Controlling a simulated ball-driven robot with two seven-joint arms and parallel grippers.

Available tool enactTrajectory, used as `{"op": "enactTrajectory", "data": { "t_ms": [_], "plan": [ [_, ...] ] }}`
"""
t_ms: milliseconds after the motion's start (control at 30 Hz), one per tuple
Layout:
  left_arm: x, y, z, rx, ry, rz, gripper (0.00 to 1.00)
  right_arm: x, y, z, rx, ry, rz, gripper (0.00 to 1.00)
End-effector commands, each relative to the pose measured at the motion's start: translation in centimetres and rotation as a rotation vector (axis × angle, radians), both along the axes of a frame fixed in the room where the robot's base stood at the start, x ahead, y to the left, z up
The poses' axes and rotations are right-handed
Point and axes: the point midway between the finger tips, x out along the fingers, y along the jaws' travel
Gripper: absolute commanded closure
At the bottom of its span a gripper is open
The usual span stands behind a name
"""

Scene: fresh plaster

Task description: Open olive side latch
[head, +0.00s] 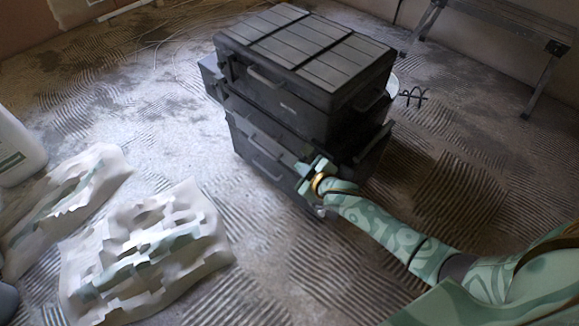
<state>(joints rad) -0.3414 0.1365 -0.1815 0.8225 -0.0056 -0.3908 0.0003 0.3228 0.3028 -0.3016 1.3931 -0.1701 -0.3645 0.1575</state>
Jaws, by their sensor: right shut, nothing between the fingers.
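A stack of dark grey tool boxes (285,110) stands on the floor at the upper middle, with a ribbed lid on top. My right gripper (306,178) is at the lower right front corner of the stack, close to the lower box. It is shut with nothing held. A small olive-green piece (309,152) shows just above the gripper, at the boxes' corner; it looks like the olive side latch, but it is small and dark. I cannot tell whether the gripper touches it or whether it is open. My left gripper is out of view.
Crumpled plaster-stained sheets (188,205) lie at the lower left, beside a white jug (18,150). A folding bench (500,18) stands at the upper right.

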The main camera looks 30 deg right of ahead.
Motion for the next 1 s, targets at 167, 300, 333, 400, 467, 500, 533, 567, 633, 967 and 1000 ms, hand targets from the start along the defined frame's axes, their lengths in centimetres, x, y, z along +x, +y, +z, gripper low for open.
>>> {"op": "enactTrajectory", "data": {
  "t_ms": [167, 300, 333, 400, 467, 500, 533, 567, 633, 967, 1000],
  "plan": [
    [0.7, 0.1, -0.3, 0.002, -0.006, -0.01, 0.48, -0.2, -0.1, -1.3, -0.04, -0.013, -0.001, 1.0],
    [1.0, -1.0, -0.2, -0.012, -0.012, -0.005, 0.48, -0.2, 0.0, -1.1, -0.039, -0.014, 0.0, 1.0],
    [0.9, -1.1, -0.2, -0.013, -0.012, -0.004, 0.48, -0.2, 0.0, -1.1, -0.039, -0.014, 0.0, 1.0],
    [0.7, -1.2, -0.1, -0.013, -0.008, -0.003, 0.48, -0.2, -0.1, -1.1, -0.038, -0.014, -0.001, 1.0],
    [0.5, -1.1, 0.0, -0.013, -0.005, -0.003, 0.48, -0.1, -0.2, -1.0, -0.037, -0.015, 0.0, 1.0],
    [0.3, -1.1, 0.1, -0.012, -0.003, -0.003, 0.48, -0.1, -0.3, -0.9, -0.037, -0.015, 0.0, 1.0],
    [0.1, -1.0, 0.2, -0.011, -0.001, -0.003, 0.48, 0.0, -0.4, -0.8, -0.037, -0.015, 0.0, 1.0],
    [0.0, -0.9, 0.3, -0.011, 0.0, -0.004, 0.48, 0.0, -0.4, -0.7, -0.036, -0.016, 0.0, 1.0],
    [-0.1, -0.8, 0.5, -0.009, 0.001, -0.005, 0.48, 0.2, -0.7, -0.5, -0.036, -0.017, 0.0, 1.0],
    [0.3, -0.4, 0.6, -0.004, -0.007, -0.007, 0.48, 0.3, -1.4, -0.4, -0.036, -0.014, 0.0, 1.0],
    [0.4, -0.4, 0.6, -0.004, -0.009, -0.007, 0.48, 0.3, -1.3, -0.4, -0.036, -0.014, 0.0, 1.0]
  ]
}}
